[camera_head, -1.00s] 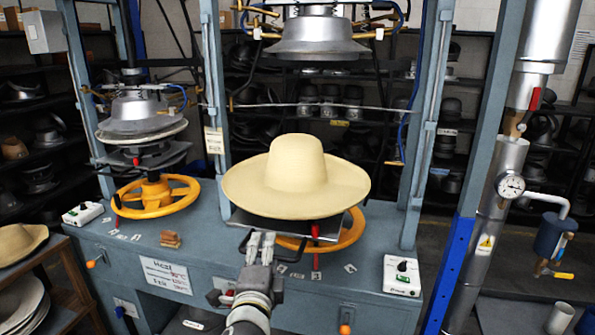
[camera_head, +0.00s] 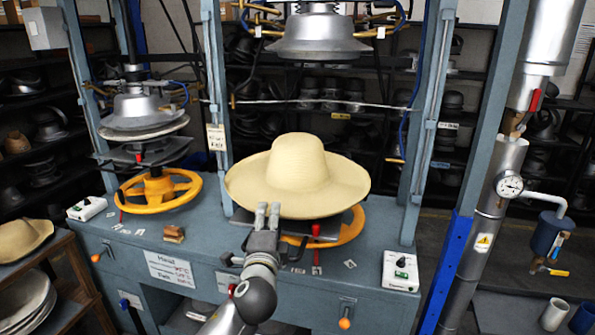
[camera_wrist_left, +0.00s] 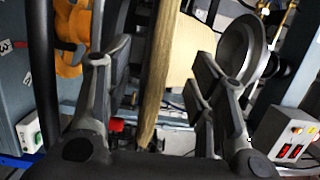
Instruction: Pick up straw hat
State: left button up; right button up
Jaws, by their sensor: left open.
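The straw hat (camera_head: 300,165), pale tan with a wide brim, sits upright on the lower plate of the middle press. My left gripper (camera_head: 268,210) is at the front edge of its brim, a little left of the crown. In the left wrist view the brim of the hat (camera_wrist_left: 160,65) shows edge-on between the two spread fingers of my left gripper (camera_wrist_left: 160,90). The fingers are open, with gaps on both sides of the brim. My right gripper is not in view.
The upper press head (camera_head: 318,35) hangs above the hat. An orange handwheel (camera_head: 345,232) is under the plate. A control box (camera_head: 401,271) stands at the bench's right. Another press with an orange wheel (camera_head: 158,192) is at left. Another hat (camera_head: 22,238) lies on a side shelf.

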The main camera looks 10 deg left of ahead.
pick_arm(q)
jog(key=shift+x, duration=1.25)
grip_shut()
